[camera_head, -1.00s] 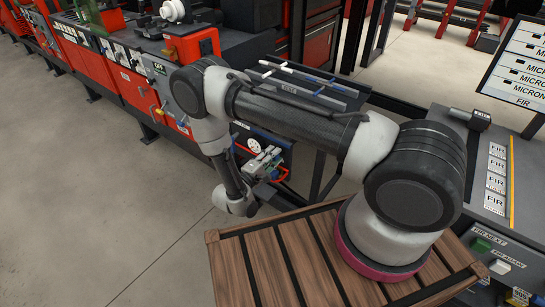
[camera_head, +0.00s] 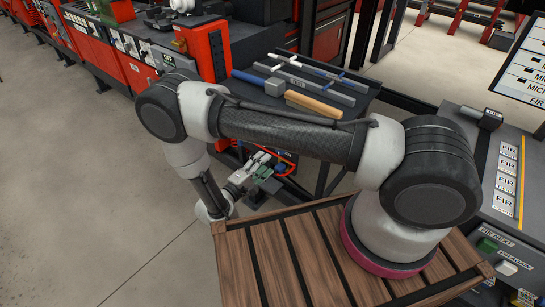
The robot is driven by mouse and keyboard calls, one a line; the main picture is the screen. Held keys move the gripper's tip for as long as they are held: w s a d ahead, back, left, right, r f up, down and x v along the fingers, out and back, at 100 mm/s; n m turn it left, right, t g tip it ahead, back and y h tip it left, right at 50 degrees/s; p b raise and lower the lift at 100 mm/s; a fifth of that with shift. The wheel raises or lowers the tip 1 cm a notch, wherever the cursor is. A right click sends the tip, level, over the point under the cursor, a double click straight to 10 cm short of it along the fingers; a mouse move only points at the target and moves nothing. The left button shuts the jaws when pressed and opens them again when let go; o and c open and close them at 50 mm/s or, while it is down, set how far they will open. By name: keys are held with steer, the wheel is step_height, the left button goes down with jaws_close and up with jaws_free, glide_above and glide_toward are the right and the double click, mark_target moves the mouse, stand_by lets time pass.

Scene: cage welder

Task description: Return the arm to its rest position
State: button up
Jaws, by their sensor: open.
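My arm stands on a slatted wooden platform (camera_head: 290,250) and reaches across to the left, with its elbow at upper left. From the elbow it folds down to the wrist near the platform's left corner. My gripper (camera_head: 262,165) shows small beyond the wrist, pointing up and right in front of the dark machine side. Its jaws are open and I see nothing between them. Part of the wrist is close to the platform edge.
A red machine (camera_head: 110,60) runs along the left. A grey control panel (camera_head: 500,215) stands at right. The floor (camera_head: 60,180) at left is clear.

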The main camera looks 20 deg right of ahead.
steer(key=shift+v, duration=1.2)
steer(key=s+d+n+g+h, duration=0.1)
steer(key=s+d+n+g, duration=0.3)
steer(key=s+d+g, duration=0.1)
steer(key=s+d+r+m+g+y, duration=0.2)
steer(key=s+d+r+g+y, duration=0.15)
steer(key=r, duration=0.75)
steer(key=s+d+r+m+g+y, duration=0.25)
steer(key=r+y, duration=0.25)
steer(key=r, duration=0.5)
steer(key=s+d+r+m+g+y, duration=0.25)
steer(key=d+r+y, duration=0.2)
steer(key=r, duration=0.65)
steer(key=s+d+r+m+t+y, duration=0.1)
steer(key=s+d+r+m+t, duration=0.2)
steer(key=r, duration=0.3)
steer(key=s+d+r+m+t+y, duration=0.1)
steer(key=s+d+r+m+t, duration=0.2)
steer(key=r, duration=0.4)
steer(key=d+t, duration=0.1)
steer(key=d, duration=0.1)
steer(key=shift+s+d+y, duration=0.25)
steer(key=shift+d+y, duration=0.05)
steer(key=shift+d, duration=0.05)
